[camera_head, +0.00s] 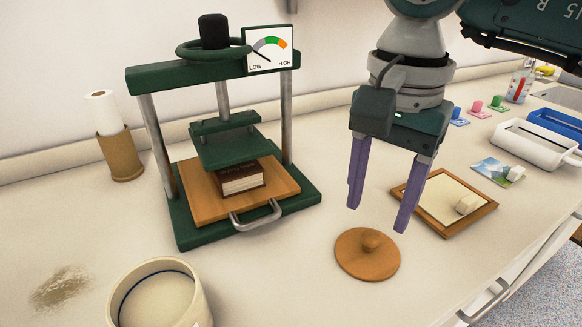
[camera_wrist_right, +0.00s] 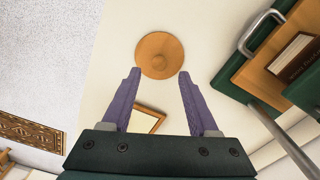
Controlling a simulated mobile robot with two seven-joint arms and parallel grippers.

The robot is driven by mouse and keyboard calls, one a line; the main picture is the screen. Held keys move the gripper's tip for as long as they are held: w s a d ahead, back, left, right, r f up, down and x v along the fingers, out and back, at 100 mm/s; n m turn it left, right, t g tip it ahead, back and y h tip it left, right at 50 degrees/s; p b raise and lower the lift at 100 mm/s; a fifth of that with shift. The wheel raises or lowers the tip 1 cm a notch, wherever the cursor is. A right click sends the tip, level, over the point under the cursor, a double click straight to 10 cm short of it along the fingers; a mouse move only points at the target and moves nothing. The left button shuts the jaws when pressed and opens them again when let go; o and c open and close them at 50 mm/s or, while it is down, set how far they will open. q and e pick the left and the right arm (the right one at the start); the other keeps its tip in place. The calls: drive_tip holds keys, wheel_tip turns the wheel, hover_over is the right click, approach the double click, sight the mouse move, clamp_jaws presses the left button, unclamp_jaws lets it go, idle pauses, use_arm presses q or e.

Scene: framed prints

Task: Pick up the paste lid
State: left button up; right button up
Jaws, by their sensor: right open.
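The paste lid (camera_head: 367,258) is a round, orange-brown disc with a small knob on top. It lies flat on the counter in the front middle of the head view. My right gripper (camera_head: 378,208) is open and empty, its two purple fingers pointing down above and slightly behind the lid. In the right wrist view, the lid (camera_wrist_right: 160,55) lies just beyond the fingertips of the open gripper (camera_wrist_right: 157,73), about centred between them. A cream pot (camera_head: 160,295) with a dark blue ring inside stands open at the front left. My left gripper is not in view.
A green press (camera_head: 195,224) with a book (camera_head: 240,178) inside stands left of the lid. A wooden frame (camera_head: 450,225) lies close on the right. White (camera_head: 535,145) and blue trays (camera_head: 560,125) stand farther right.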

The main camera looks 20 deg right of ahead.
sight(372, 235)
wheel_tip(372, 235, down, 5)
drive_tip(key=shift+f, duration=0.15)
clamp_jaws()
idle(0.5)
